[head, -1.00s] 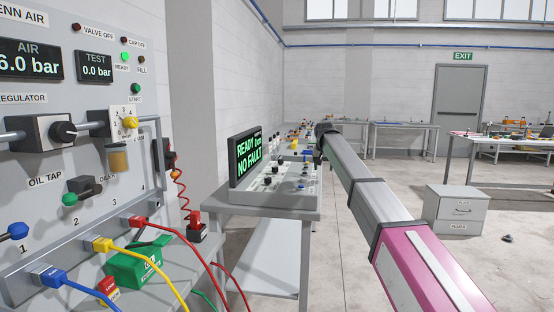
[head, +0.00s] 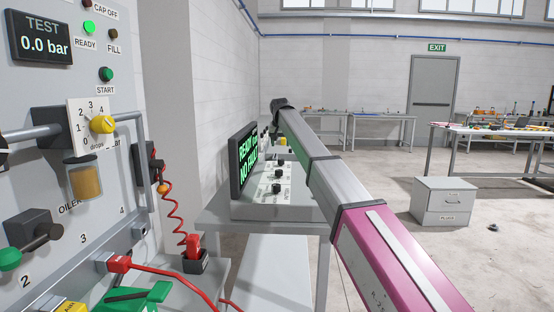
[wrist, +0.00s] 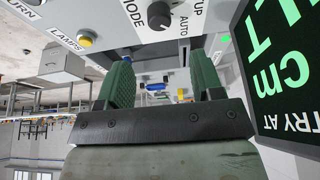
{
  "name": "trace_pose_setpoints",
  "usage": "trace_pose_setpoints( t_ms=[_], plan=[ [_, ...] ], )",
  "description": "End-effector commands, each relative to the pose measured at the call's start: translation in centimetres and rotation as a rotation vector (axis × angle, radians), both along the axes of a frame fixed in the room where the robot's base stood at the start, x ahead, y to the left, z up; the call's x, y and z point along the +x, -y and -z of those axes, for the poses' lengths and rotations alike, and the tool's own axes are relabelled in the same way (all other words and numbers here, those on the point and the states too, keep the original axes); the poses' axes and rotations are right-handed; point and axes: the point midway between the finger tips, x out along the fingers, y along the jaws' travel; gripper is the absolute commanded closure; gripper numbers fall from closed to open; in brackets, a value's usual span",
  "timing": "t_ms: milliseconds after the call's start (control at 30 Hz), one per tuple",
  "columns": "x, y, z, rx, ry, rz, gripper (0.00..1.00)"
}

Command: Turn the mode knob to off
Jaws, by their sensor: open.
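The mode knob (wrist: 158,14) is a black knob on a pale grey panel, at the top of the wrist view. The word MODE is to its left, and SETUP and AUTO are to its right. Its exact setting is hard to read. My gripper (wrist: 163,62) is open, with its two green fingers apart and nothing held between them. The knob shows beyond the fingertips, and no finger touches it. In the head view, the console (head: 248,209) carries small black knobs; I cannot tell which is the mode knob. My arm hides part of the console there.
A display screen (head: 243,160) reading READY and NO FAULT stands on the console; a lit screen (wrist: 285,65) is close right of my fingers. A yellow button (wrist: 84,42) is on the panel. The test panel (head: 120,190) with a red coiled cord (head: 170,205) is at left.

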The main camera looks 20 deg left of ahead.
Motion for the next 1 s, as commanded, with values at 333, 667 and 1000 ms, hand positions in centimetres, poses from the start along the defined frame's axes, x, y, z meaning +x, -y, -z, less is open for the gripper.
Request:
trace_pose_setpoints(
  t_ms=[333, 667, 1000],
  plan=[
    [2.2, -0.6, 5.5, 0.000, -0.002, 0.000, 0.40],
    [3.5, -0.8, 8.7, 0.000, -0.001, 0.000, 0.40],
    [3.6, -0.9, 9.0, 0.000, 0.000, 0.000, 0.40]
  ],
)
